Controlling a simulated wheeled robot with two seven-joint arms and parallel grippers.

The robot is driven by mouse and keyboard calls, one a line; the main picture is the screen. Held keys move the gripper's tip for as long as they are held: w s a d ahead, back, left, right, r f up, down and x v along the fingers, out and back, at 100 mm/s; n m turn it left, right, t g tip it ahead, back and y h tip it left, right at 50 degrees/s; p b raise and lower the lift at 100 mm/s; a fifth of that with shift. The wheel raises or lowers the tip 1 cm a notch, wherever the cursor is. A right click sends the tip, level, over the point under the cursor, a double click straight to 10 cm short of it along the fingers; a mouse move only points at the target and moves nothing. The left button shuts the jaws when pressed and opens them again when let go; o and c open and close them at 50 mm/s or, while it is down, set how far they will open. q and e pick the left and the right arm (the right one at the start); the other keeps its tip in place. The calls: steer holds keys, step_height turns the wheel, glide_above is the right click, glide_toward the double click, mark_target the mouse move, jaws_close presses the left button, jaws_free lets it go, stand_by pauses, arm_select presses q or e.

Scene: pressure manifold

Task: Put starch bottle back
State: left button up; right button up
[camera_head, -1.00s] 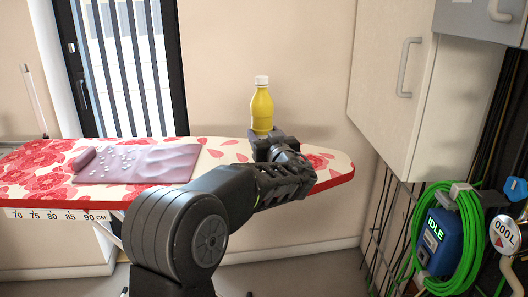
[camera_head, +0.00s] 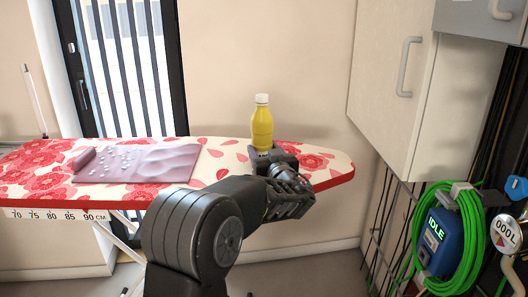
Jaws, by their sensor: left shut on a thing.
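The starch bottle (camera_head: 262,125) is yellow with a white cap and stands upright near the right end of the ironing board. My left gripper (camera_head: 270,156) is shut on the starch bottle around its lower part, reaching in from the front. The gripper hides the bottle's base, so I cannot tell whether it touches the board. The ironing board (camera_head: 225,158) has a white cover with red flowers and a red edge. My right gripper is not in view.
A lilac folded cloth with white spots (camera_head: 140,163) lies on the board's left part. A wall cabinet (camera_head: 395,85) hangs at the right. Below it are a green hose (camera_head: 473,235) and a blue box marked IDLE (camera_head: 437,240). A barred window (camera_head: 125,70) is behind.

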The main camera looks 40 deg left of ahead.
arm_select(q)
steer(key=shift+f, duration=0.1)
steer(key=o, duration=1.7)
steer(key=shift+r+p, duration=0.2)
steer(key=shift+p, duration=0.1)
steer(key=b+v, duration=0.1)
steer(key=v, duration=1.1)
